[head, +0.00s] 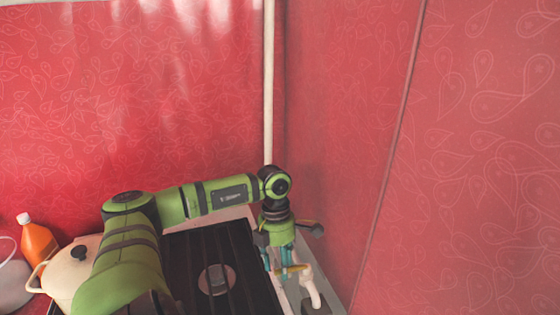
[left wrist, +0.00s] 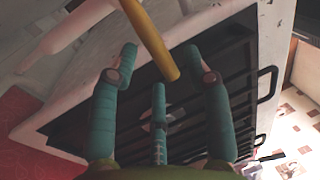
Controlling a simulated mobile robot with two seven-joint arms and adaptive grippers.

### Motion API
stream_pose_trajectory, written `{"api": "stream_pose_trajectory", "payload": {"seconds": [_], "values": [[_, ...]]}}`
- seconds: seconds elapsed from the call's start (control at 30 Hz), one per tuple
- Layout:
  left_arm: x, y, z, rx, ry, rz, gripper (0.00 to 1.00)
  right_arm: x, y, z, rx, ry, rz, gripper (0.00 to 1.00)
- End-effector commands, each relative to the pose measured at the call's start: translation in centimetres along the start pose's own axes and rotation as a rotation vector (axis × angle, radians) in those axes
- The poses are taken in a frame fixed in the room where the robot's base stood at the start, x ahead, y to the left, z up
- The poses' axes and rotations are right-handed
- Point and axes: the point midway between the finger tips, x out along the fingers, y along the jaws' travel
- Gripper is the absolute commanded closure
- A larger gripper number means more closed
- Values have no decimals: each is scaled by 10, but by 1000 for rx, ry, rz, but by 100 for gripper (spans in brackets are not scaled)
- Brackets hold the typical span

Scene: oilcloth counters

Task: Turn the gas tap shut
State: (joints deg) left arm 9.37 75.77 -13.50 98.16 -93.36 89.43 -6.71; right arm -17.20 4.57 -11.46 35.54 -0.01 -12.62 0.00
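The gas tap's yellow lever (head: 292,269) shows in the head view beside a pale pipe (head: 314,292), low at the right end of the stove. In the left wrist view the yellow lever (left wrist: 152,42) slants down from the top, its free end between my spread teal fingers. My left gripper (head: 279,266) points down at the lever, and in the left wrist view its fingers (left wrist: 160,62) are open with gaps on both sides of the lever. I cannot tell whether any finger touches it. The tap's body is mostly hidden. My right gripper is not in view.
A black stove top (head: 205,262) lies under my left arm. A cream pot (head: 68,268) and an orange bottle (head: 38,242) stand at the left. Red patterned walls meet close behind and right of the gripper, with a white vertical pipe (head: 268,80) in the corner.

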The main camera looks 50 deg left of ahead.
Motion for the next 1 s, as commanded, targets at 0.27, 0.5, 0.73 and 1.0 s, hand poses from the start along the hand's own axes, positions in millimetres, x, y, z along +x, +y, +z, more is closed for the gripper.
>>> {"api": "stream_pose_trajectory", "payload": {"seconds": [0.27, 0.5, 0.73, 1.0], "values": [[-10, 0, 0, -1, -1, 0, 51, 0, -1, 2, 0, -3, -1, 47], [-59, 1, 1, -1, -5, 3, 51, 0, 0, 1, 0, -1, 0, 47], [-102, 0, 1, 0, -5, 0, 51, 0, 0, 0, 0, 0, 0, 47], [-120, 0, 0, 0, 0, 0, 51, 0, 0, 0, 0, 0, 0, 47]]}}
